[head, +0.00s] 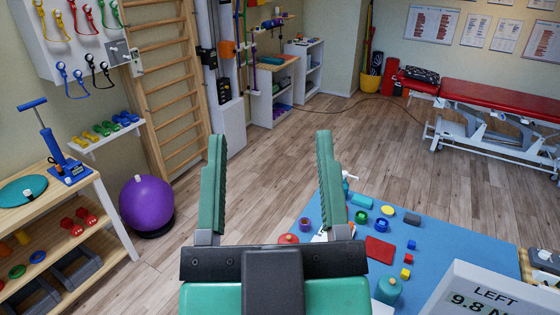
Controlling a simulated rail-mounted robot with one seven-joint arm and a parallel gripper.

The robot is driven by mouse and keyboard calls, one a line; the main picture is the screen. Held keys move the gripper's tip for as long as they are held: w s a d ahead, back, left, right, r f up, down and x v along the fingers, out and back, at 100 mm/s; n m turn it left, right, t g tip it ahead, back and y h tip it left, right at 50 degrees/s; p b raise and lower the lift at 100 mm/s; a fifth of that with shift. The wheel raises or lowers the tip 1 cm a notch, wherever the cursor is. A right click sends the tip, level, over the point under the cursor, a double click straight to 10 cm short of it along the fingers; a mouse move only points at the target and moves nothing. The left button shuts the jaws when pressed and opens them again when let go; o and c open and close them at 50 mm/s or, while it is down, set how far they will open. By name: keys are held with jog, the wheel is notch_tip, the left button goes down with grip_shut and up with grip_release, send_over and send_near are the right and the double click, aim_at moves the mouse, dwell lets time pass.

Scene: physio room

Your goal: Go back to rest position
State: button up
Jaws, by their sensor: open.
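My gripper (271,190) is in the middle of the head view, its two green ridged fingers spread wide apart. Nothing is between the fingers except the view of the wood floor behind. It appears raised, in front of the left part of a blue table or mat (455,248) that carries small objects. My gripper's body hides the lower middle of the view.
A display (490,295) reading "LEFT" stands at lower right. A purple ball (147,205) and wooden shelf (95,190) are left. The floor (270,150) beyond is clear.

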jog(key=shift+s+a+r, duration=0.5)
jog(key=shift+s+a, duration=0.05)
jog(key=shift+s, duration=0.05)
notch_tip(320, 180, up, 17)
jog(key=p, duration=1.7)
jog(key=shift+r+y, duration=0.2)
jog(key=shift+y, duration=0.2)
